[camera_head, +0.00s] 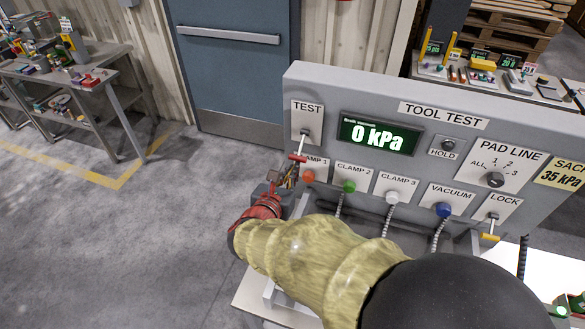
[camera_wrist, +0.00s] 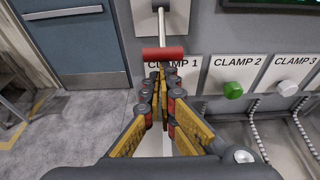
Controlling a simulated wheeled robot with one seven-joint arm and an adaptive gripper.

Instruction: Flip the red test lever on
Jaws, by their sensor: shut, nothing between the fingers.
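The red test lever (camera_head: 298,157) hangs down from its pivot under the TEST label on the grey panel. It has a metal shaft and a red crossbar handle, which also shows in the wrist view (camera_wrist: 163,54). My gripper (camera_head: 286,176) is just below the handle, with its fingers pointing at the panel. In the wrist view its fingertips (camera_wrist: 161,72) are together and empty, right under the red bar. I cannot tell whether they touch it. The display (camera_head: 378,136) reads 0 kPa.
A blue vacuum knob (camera_head: 443,210) and a yellow-handled lock lever (camera_head: 491,236) are further right. A blue door (camera_head: 240,70) stands behind. Floor to the left is open.

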